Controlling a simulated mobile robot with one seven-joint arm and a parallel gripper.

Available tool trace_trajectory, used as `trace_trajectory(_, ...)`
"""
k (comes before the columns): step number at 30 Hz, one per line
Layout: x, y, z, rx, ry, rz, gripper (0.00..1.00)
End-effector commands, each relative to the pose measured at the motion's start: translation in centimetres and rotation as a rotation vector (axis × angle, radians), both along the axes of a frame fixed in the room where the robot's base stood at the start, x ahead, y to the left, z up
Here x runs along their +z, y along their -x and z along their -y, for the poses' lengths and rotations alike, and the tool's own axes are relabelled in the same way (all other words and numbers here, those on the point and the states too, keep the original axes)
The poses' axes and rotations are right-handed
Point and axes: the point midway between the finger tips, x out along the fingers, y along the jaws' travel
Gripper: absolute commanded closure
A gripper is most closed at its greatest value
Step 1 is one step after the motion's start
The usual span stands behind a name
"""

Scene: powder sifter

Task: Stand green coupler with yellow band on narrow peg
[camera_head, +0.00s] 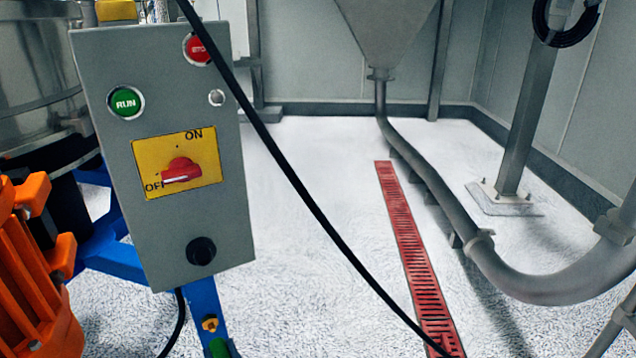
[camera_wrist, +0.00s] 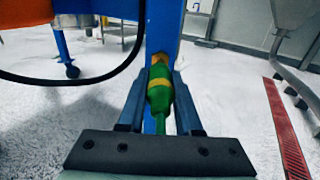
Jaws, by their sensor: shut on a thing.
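The green coupler (camera_wrist: 158,98) with its yellow band shows in the middle of the wrist view, in front of a blue post. My gripper (camera_wrist: 161,78) is shut on it, one finger on each side. A yellowish piece shows at the coupler's far end; I cannot tell whether they touch. In the head view, a small brass-coloured fitting (camera_head: 210,323) sits on the blue post (camera_head: 203,298), with a green piece (camera_head: 220,347) just below it, cut by the frame edge. My gripper is not clearly visible there. I cannot make out the narrow peg for certain.
A grey control box (camera_head: 165,150) with RUN, STOP and a red switch stands above the blue post. A black cable (camera_head: 300,190) crosses the head view. Orange machinery (camera_head: 30,270) is at left. A red floor drain (camera_head: 415,250) and grey pipe (camera_head: 440,190) lie to the right.

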Motion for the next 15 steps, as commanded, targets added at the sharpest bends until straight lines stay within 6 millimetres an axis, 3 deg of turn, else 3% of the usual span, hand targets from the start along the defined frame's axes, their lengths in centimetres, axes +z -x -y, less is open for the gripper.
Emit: trace_trajectory(15, 0.0, 1.6, 1.0, -0.001, 0.000, 0.000, 1.00)
